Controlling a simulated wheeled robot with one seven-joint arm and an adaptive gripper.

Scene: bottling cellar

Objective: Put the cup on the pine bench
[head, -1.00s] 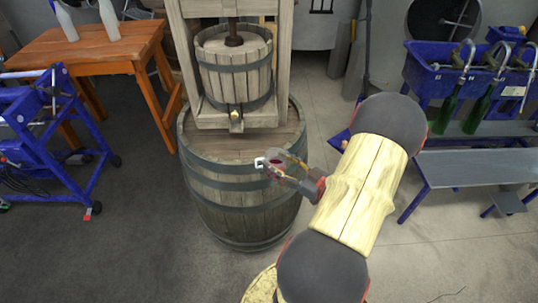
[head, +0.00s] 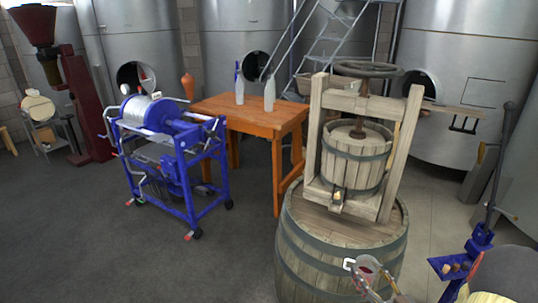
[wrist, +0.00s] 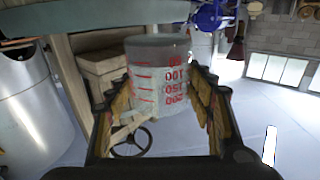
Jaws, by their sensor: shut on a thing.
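The cup (wrist: 158,90) is a clear measuring cup with red marks and numbers, between the two fingers of my gripper in the wrist view. My gripper (head: 364,268) is shut on it; in the head view it is low, right of centre, in front of the large barrel, and the cup shows there only as a small clear and reddish shape. The wooden bench (head: 240,116), orange-brown, stands at middle distance left of the press. The cup is well apart from it.
Two bottles (head: 269,95) stand on the bench's top; its front left part looks bare. A blue wheeled machine (head: 180,150) stands close to its left. The wooden press (head: 350,160) on a barrel (head: 340,245) stands to its right. Grey floor is open at front left.

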